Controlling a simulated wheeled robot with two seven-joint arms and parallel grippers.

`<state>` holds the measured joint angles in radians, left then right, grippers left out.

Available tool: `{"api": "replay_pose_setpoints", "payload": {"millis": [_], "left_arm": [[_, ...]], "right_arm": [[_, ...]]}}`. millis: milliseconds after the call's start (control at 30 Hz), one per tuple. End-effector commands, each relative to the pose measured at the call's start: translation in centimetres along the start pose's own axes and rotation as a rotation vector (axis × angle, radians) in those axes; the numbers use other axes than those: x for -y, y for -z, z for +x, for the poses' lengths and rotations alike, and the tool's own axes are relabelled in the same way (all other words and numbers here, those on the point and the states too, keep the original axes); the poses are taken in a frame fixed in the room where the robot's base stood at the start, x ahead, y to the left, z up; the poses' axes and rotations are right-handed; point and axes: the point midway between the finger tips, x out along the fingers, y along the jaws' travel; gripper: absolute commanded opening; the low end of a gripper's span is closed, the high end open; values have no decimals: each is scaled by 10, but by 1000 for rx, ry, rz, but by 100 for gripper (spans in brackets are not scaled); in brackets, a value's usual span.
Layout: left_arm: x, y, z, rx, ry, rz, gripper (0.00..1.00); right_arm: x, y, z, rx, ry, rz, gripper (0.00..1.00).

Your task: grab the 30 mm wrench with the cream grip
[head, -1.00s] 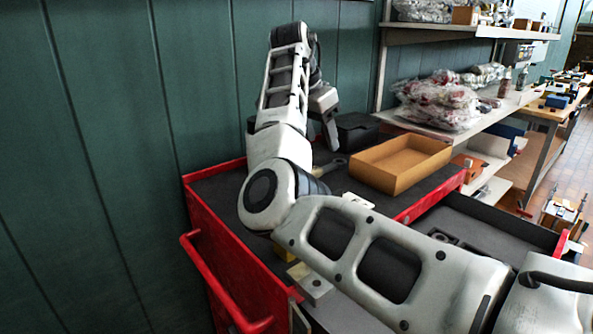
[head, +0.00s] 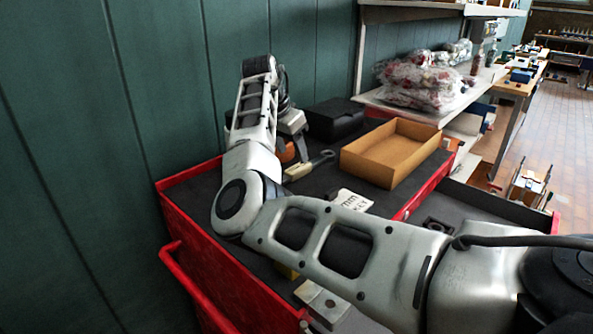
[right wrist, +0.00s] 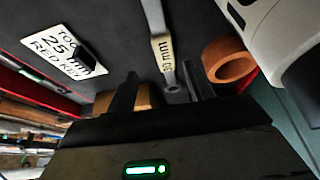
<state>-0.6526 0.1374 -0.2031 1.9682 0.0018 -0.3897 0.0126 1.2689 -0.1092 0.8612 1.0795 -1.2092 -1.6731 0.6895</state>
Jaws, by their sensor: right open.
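The wrench with the cream grip (head: 298,172) lies on the dark top of the red cart, its ring end pointing right in the head view. In the right wrist view its cream grip (right wrist: 162,50) carries a size mark that looks like 30 mm, partly hard to read. My right gripper (right wrist: 160,82) is open, its two dark fingers on either side of the line of the wrench, with nothing held. In the head view my right gripper (head: 300,146) is just behind the wrench, fingers partly hidden. My left gripper is out of view.
An orange-brown ring (right wrist: 228,62) lies close beside the wrench. A cardboard tray (head: 390,152) and a black box (head: 335,118) stand on the cart near the wrench. A green wall (head: 160,80) runs behind.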

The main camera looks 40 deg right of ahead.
Motion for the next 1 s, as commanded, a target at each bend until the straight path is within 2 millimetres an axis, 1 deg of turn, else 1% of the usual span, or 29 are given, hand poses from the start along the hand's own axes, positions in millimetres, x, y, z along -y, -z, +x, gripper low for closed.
{"api": "replay_pose_setpoints", "payload": {"millis": [100, 267, 433, 533, 633, 833, 867, 900, 967, 1000], "left_arm": [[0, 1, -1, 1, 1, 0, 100], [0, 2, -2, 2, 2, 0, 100], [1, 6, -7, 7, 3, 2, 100], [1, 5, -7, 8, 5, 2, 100], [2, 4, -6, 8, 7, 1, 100], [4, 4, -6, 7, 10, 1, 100], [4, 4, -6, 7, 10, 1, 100], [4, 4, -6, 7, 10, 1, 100], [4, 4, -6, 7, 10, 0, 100], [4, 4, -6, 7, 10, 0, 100]], "right_arm": [[0, 0, 11, 0, 0, 1, 53], [1, 2, 21, 0, -2, 0, 53], [7, 4, 46, 2, -2, -1, 53], [7, 2, 59, 1, -2, -1, 53], [7, 2, 66, 0, -1, 0, 53], [7, 2, 67, 0, 0, 0, 53], [7, 2, 67, 0, 0, 0, 50], [7, 2, 67, 0, 0, 0, 39], [7, 2, 66, 0, 0, 0, 22], [7, 2, 66, 0, 0, 0, 11]]}}
